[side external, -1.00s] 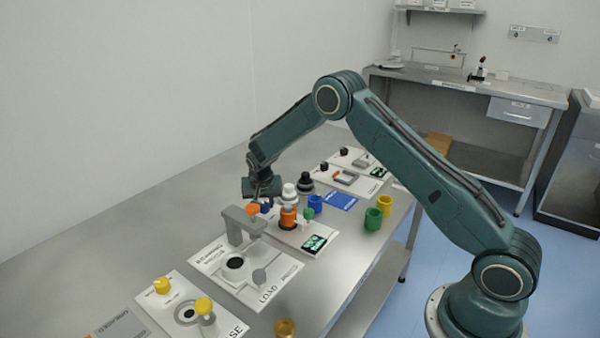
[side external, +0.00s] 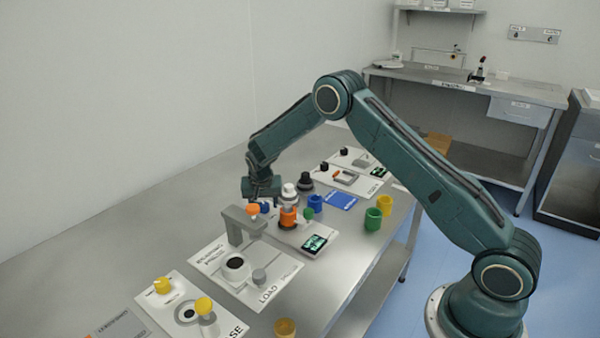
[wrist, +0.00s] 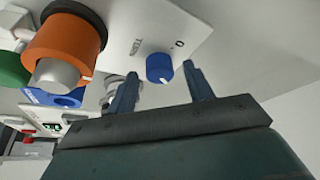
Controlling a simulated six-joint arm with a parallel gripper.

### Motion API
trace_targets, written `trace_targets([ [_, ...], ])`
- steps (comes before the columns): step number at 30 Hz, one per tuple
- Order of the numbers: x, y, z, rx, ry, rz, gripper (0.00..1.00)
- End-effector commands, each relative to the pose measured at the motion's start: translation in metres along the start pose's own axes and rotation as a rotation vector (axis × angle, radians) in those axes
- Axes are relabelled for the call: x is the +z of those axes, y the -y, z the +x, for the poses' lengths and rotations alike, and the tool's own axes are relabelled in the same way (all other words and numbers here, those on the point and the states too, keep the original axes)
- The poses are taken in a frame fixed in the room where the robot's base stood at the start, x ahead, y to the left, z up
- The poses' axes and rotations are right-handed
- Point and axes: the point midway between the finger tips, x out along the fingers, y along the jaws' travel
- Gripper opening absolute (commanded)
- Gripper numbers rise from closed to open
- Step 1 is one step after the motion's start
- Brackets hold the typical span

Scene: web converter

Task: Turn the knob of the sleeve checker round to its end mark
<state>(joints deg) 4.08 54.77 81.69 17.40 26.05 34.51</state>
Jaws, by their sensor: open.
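The blue knob (wrist: 159,67) stands on a white plate (wrist: 185,22) printed with "TURN" and a "0"-like mark. In the side external view the knob (side external: 265,208) is small beside the orange sleeve. My gripper (wrist: 161,69) is open, with one finger on each side of the knob in the wrist view. I see gaps between the fingers and the knob; whether the tips reach down beside it I cannot tell. In the side external view my gripper (side external: 263,197) is over the far side of the plate. A white pointer line shows faintly on the knob.
An orange sleeve (wrist: 65,48) on a grey post stands close to the knob. A grey bracket (side external: 238,222), a white-topped post (side external: 289,191) and a black knob (side external: 305,180) are near my gripper. The bench beyond the plate, towards the wall, is clear.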

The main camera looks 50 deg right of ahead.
Motion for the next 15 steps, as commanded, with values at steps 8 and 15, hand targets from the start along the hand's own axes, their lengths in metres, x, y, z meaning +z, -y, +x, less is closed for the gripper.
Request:
trace_targets([
  [8,0.0,0.001,-0.021,-0.002,-0.002,0.0,0.52],
  [15,0.0,0.001,-0.055,-0.002,-0.002,0.0,0.52],
])
